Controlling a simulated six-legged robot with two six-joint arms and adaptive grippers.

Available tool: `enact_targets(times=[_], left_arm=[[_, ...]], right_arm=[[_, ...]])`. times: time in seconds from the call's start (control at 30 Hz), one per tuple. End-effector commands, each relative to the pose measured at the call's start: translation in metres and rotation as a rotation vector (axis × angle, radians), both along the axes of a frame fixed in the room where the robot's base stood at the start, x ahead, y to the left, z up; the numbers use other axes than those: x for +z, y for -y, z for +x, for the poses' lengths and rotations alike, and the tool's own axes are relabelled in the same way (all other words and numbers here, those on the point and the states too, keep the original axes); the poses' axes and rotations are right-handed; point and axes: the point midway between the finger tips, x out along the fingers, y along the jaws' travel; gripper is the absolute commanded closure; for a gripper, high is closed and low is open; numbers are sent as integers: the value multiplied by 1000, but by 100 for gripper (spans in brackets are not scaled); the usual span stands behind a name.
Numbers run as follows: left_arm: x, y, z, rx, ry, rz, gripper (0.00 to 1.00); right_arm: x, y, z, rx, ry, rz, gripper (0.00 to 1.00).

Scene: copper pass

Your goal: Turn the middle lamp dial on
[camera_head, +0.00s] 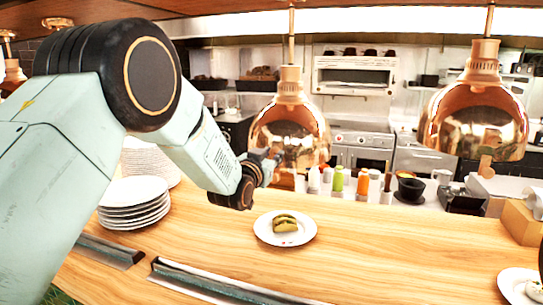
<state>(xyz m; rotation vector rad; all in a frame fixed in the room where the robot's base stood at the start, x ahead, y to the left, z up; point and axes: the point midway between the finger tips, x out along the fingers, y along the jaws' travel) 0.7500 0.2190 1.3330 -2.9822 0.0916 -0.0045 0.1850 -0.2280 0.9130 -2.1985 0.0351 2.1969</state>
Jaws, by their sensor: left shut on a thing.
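The middle lamp (290,125) is a shiny copper dome hanging on a thin rod over the wooden counter. My left arm reaches in from the left. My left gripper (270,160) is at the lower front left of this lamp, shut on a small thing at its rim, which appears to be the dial. The gripper hides most of the dial, so its setting cannot be read. My right gripper does not show clearly.
A similar copper lamp (475,125) hangs at the right. On the counter (370,240) are a plate with a taco (285,228) below the middle lamp and stacked plates (134,203) at the left. Bottles (362,182) stand behind.

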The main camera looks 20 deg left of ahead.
Motion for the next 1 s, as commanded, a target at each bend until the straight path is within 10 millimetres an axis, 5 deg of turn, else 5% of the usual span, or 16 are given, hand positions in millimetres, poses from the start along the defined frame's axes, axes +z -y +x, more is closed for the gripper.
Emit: enact_targets(times=[0.47,1.0], left_arm=[[2,1,1,-1,3,-115,100],[2,1,1,-3,-11,-603,100]], right_arm=[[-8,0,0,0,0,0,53],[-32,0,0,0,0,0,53]])
